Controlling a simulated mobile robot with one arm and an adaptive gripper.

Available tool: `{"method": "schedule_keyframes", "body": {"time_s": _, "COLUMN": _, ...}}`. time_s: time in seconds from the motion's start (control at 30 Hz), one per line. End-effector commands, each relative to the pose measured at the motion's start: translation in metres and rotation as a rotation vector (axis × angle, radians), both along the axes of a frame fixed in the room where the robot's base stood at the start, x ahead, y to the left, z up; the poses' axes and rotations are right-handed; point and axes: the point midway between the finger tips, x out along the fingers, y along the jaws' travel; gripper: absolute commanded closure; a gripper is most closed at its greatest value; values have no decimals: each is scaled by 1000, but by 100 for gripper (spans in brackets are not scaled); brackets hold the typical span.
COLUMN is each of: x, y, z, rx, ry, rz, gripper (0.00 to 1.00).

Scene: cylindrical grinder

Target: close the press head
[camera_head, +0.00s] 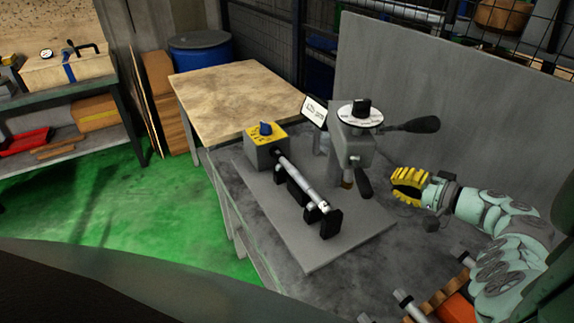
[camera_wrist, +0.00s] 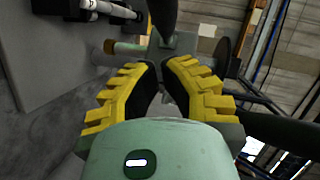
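The press head (camera_head: 352,148) is a grey block with a round white dial and a black knob on top. One black lever (camera_head: 410,125) sticks out to its right, and a shorter black handle (camera_head: 363,182) hangs down at its front. A brass-coloured tip points down under the head. My gripper (camera_head: 396,187), with yellow ribbed fingers, is right of the hanging handle and apart from it. In the wrist view my gripper (camera_wrist: 161,68) has a gap between its fingertips and holds nothing. The grey head (camera_wrist: 178,43) and a black handle (camera_wrist: 165,14) show beyond the fingertips.
A grey base plate (camera_head: 345,245) carries a metal shaft (camera_head: 302,181) and a yellow-topped box (camera_head: 266,141) left of the press. A grey panel (camera_head: 440,100) stands behind. A wooden-topped table (camera_head: 235,95) is at the back left. The green floor at left is open.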

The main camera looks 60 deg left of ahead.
Motion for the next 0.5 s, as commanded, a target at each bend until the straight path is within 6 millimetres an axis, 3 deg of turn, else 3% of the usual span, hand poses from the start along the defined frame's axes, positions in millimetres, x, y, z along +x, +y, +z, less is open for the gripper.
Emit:
{"method": "schedule_keyframes", "body": {"time_s": 0.03, "x": -11, "y": 6, "z": 2, "rx": 0, "ry": 9, "rz": 6, "gripper": 100}}
{"method": "schedule_keyframes", "body": {"time_s": 0.2, "x": -27, "y": 15, "z": -6, "rx": 1, "ry": 4, "rz": 8, "gripper": 100}}
{"method": "schedule_keyframes", "body": {"time_s": 0.5, "x": -32, "y": 18, "z": -11, "rx": 1, "ry": 1, "rz": 5, "gripper": 100}}
